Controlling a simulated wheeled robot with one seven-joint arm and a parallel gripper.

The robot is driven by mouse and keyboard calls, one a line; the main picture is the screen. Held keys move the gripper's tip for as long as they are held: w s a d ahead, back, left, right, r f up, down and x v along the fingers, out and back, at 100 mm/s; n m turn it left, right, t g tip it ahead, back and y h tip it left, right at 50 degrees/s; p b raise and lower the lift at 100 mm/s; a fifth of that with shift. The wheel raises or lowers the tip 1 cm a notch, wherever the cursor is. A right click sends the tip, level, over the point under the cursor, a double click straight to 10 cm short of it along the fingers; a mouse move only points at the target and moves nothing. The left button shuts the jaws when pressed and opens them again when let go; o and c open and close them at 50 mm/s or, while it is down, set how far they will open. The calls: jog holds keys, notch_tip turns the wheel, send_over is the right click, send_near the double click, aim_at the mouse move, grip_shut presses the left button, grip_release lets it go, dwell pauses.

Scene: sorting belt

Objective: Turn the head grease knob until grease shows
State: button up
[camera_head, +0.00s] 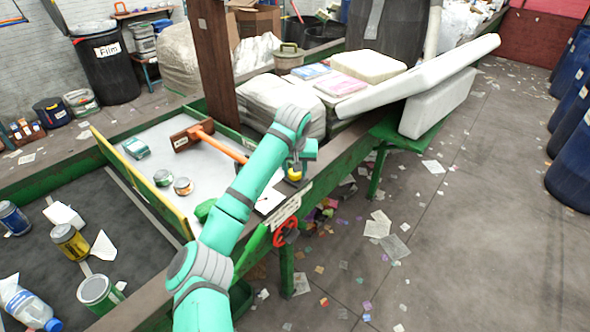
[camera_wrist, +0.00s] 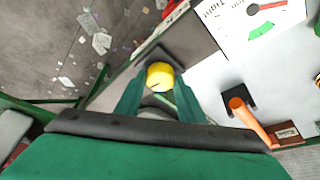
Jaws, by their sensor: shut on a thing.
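The yellow knob (camera_wrist: 160,75) sits on a dark square base at the edge of the belt frame, with a thin dark mark on its face. My gripper (camera_wrist: 160,92) has its two green fingers on either side of the knob and is shut on it. In the head view the knob (camera_head: 295,174) shows as a small yellow patch under my gripper (camera_head: 298,166), partly covered by it. I cannot tell whether any grease shows around the knob; its underside is hidden.
A white dial card (camera_wrist: 255,25) with a red needle and green sector lies beside the knob. An orange-handled tool (camera_head: 222,145) rests on the white surface with two cans (camera_head: 182,186). A red handwheel (camera_head: 286,232) is below the frame edge. Stacked pale slabs (camera_head: 430,75) stand behind.

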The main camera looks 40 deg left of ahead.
jog(key=shift+s+a+m+t+h, duration=0.1)
jog(key=shift+m+t+h, duration=0.3)
jog(key=shift+m, duration=1)
jog(key=m+h, duration=0.1)
jog(key=m, duration=0.1)
jog(key=m+h, duration=0.1)
jog(key=m, duration=0.2)
jog(key=shift+a, duration=0.2)
jog(key=shift+m, duration=0.3)
jog(key=o, duration=1)
jog(key=shift+o, duration=0.2)
jog(key=v, duration=1)
jog(key=shift+s+a+r, duration=0.2)
jog(key=shift+r, duration=0.15)
